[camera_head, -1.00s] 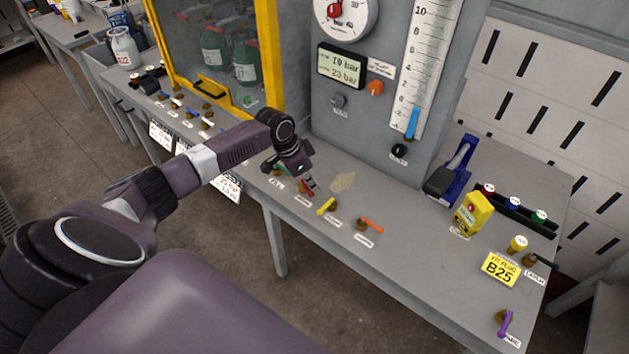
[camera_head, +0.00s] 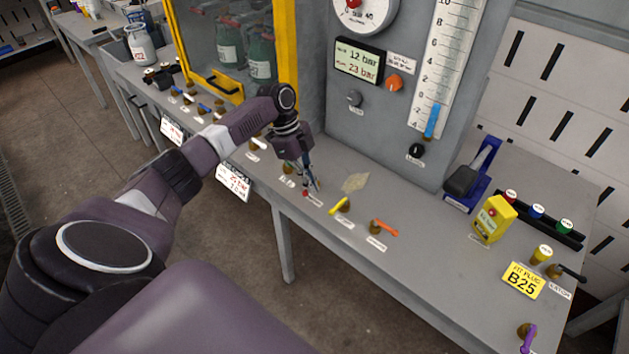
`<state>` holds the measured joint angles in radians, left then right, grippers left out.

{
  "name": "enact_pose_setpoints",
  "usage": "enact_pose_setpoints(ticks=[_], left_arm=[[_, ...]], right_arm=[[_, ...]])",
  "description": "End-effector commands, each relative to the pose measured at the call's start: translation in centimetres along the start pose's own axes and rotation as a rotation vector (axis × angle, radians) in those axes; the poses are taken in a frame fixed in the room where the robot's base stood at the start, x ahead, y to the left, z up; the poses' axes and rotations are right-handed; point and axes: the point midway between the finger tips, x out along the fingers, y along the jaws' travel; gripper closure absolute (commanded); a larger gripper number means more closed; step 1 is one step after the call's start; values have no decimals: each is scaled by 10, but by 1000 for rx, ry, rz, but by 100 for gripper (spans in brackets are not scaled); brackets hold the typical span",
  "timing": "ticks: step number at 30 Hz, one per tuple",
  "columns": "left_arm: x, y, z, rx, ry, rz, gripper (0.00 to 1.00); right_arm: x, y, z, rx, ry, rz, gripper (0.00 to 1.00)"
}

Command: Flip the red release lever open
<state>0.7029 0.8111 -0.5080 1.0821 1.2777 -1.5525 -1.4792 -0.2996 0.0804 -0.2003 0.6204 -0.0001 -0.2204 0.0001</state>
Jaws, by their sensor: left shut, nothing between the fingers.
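The red release lever (camera_head: 306,194) is a small handle in the row of valves along the bench's front edge, with a white label below it. Only a small red part shows, because my left gripper covers most of it. My left gripper (camera_head: 313,183) is shut and empty, pointing down with its fingertips right at the lever. I cannot tell whether they touch it. My right gripper is not in view.
A yellow lever (camera_head: 341,206) and an orange lever (camera_head: 383,228) stand just right of the red one. The grey gauge panel (camera_head: 375,112) rises behind. A yellow meter (camera_head: 493,219) stands further right. The bench between is mostly clear.

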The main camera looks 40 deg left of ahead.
Motion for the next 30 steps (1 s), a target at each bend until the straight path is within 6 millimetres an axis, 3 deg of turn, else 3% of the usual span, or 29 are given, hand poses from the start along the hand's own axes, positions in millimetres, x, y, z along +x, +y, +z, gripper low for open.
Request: enact_pose_setpoints(ticks=[30], left_arm=[[-3,2,11,-7,-6,-1,100]], right_arm=[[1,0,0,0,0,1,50]])
